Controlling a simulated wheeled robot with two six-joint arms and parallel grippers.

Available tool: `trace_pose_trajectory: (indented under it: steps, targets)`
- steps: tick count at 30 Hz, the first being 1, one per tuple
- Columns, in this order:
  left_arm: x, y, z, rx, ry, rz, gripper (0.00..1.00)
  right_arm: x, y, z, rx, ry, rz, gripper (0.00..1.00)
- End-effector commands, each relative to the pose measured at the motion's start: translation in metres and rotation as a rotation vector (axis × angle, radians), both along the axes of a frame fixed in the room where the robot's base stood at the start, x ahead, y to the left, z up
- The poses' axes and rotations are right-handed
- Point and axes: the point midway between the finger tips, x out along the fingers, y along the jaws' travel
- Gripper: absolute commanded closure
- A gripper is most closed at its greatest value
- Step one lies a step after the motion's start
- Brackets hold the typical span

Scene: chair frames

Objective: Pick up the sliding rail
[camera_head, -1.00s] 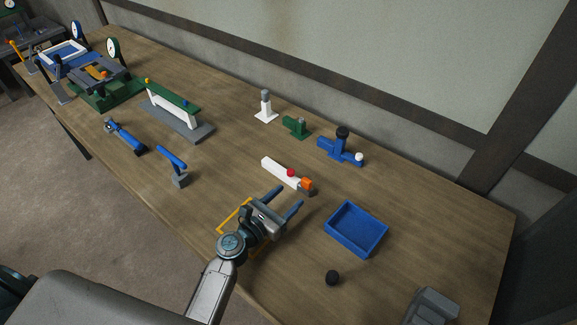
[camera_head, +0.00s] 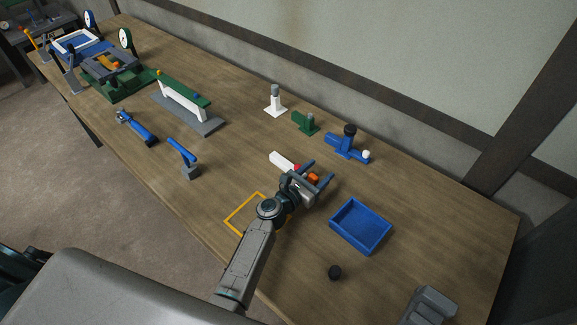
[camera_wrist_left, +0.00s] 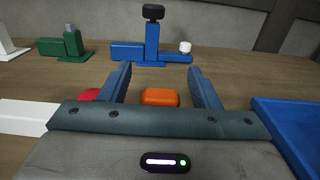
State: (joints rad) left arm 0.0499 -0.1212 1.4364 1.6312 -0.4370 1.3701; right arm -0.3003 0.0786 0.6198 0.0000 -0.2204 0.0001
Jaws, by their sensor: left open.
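A white rail (camera_head: 281,159) with a red knob (camera_head: 296,168) and an orange block (camera_head: 314,177) at one end lies on the table. My left gripper (camera_head: 319,171) is open over the rail's orange end and partly hides it. In the left wrist view, the orange block (camera_wrist_left: 160,97) shows between the two blue fingers, with a gap on each side. The red knob (camera_wrist_left: 88,95) and the white rail (camera_wrist_left: 25,115) show to the left of the fingers. Contact cannot be seen.
A blue tray (camera_head: 348,239) stands right of the gripper, near a black knob (camera_head: 334,272). A blue fixture (camera_head: 346,146) and a green one (camera_head: 305,123) stand behind. A yellow frame (camera_head: 232,226) lies left of my arm.

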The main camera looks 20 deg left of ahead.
Motion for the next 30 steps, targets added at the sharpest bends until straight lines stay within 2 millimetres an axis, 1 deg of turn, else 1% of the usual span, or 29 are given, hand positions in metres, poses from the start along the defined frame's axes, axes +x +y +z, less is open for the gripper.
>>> trace_pose_trajectory:
  steps: [6,8,12,15,20,23,26,30]
  targets:
    - [0.000,0.000,-0.001,0.000,0.001,0.000,0.44,0.001,0.000,0.000,0.000,-0.001,0.000,0.64]
    - [0.000,0.000,-0.001,0.000,0.001,0.000,0.55,0.001,0.000,0.000,0.000,-0.001,0.000,0.64]
    - [0.000,0.000,-0.001,0.000,0.001,0.000,0.83,0.001,0.000,0.000,0.000,-0.001,0.000,0.64]
    - [0.000,0.000,-0.001,0.000,0.001,0.000,1.00,0.001,0.000,0.000,0.000,-0.001,0.000,0.64]
    - [0.000,0.000,0.000,0.000,-0.001,0.000,1.00,0.001,0.000,0.000,0.000,-0.001,0.000,0.64]
    - [0.000,0.000,0.004,0.000,-0.001,0.000,1.00,0.001,0.000,0.002,0.000,-0.001,0.000,0.64]
    - [0.001,0.000,0.017,0.000,-0.002,0.000,1.00,0.001,0.000,0.007,0.000,-0.001,0.000,0.64]
    - [0.001,0.000,0.046,0.001,-0.005,0.000,1.00,0.001,-0.001,0.019,-0.001,-0.001,0.000,0.64]
